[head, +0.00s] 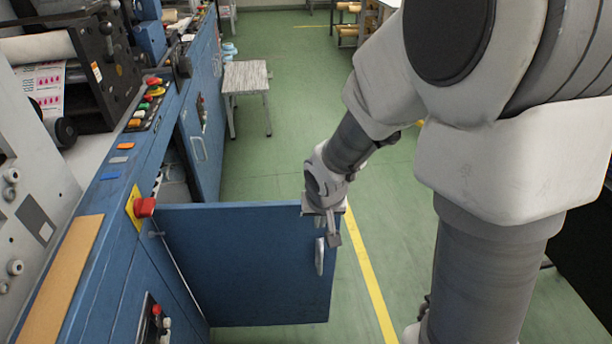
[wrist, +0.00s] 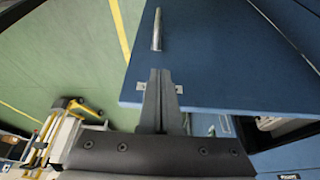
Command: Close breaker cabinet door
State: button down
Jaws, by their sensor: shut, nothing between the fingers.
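The blue breaker cabinet door (head: 245,262) stands swung wide open, sticking out from the blue machine side into the aisle. Its metal handle (head: 319,256) is near the free edge, and it also shows in the wrist view (wrist: 157,30). My gripper (head: 334,238) is at the top of the door near its free edge, just above and beside the handle. In the wrist view my gripper's fingers (wrist: 160,78) are together and empty, in front of the door panel (wrist: 220,60). I cannot tell whether they touch the door. The cabinet opening (head: 172,178) is partly hidden behind the door.
The blue machine (head: 110,225) with buttons and a red knob (head: 144,207) runs along the left. A small table (head: 246,78) stands farther up the aisle. Green floor (head: 290,120) with a yellow line (head: 372,285) lies free beyond and right of the door.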

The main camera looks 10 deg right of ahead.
jog(key=shift+w+d+r, duration=0.1)
jog(key=shift+w+r, duration=0.05)
jog(key=shift+w, duration=0.65)
jog(key=shift+w+d+r, duration=0.1)
jog(key=shift+w, duration=0.7)
